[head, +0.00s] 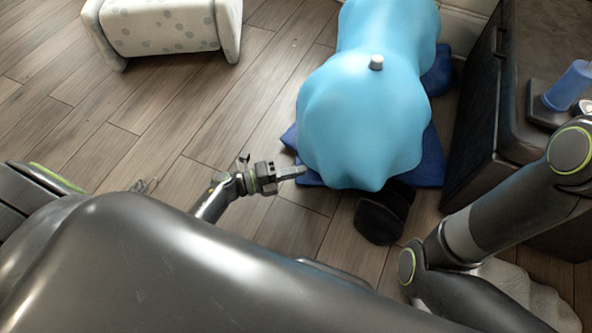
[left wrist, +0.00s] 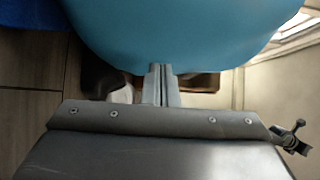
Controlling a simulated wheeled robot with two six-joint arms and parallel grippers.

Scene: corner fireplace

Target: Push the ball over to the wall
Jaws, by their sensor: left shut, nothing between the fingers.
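The ball (head: 360,115) is large, light blue and lumpy, longer than wide, with a small grey plug on top. It rests over a dark blue cloth or mat (head: 431,155) on the floor. My left gripper (head: 300,170) is shut and empty, with its tips at the ball's lower left edge. In the left wrist view, the shut fingers (left wrist: 160,75) point at the ball's blue side (left wrist: 165,30); I cannot tell if they touch it. A pale strip, perhaps the wall's foot (head: 472,7), shows beyond the ball. My right gripper is out of view.
A dark cabinet (head: 480,130) stands close right of the ball, with a blue cup (head: 568,85) on it. A black object (head: 380,218) lies just in front of the ball. A pale spotted seat (head: 165,25) is at upper left. The wooden floor left of the ball is clear.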

